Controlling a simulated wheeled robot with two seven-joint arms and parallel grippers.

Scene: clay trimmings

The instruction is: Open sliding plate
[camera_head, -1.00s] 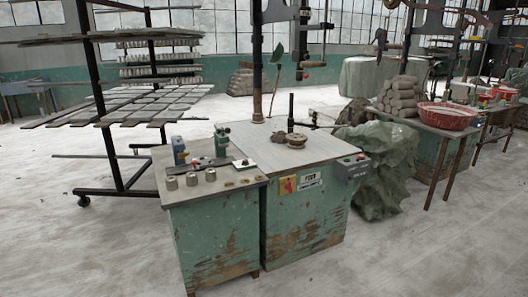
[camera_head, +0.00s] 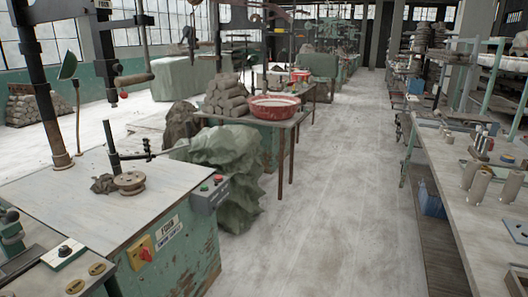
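I cannot single out a sliding plate with certainty. The green machine (camera_head: 185,250) with peeling paint stands at the lower left. Its pale flat top (camera_head: 85,200) bears a round brown wheel-like piece (camera_head: 129,181) and a dark lump (camera_head: 103,184). A grey control box (camera_head: 210,194) with red and green buttons is on its right side. A yellow and red switch (camera_head: 142,252) is on its front. Neither of my grippers is in view.
A green-draped heap (camera_head: 225,165) stands beside the machine. Behind it, a table holds stacked clay rolls (camera_head: 226,97) and a red basin (camera_head: 274,107). A long workbench (camera_head: 455,175) with cylinders runs along the right. The floor between (camera_head: 345,200) is clear.

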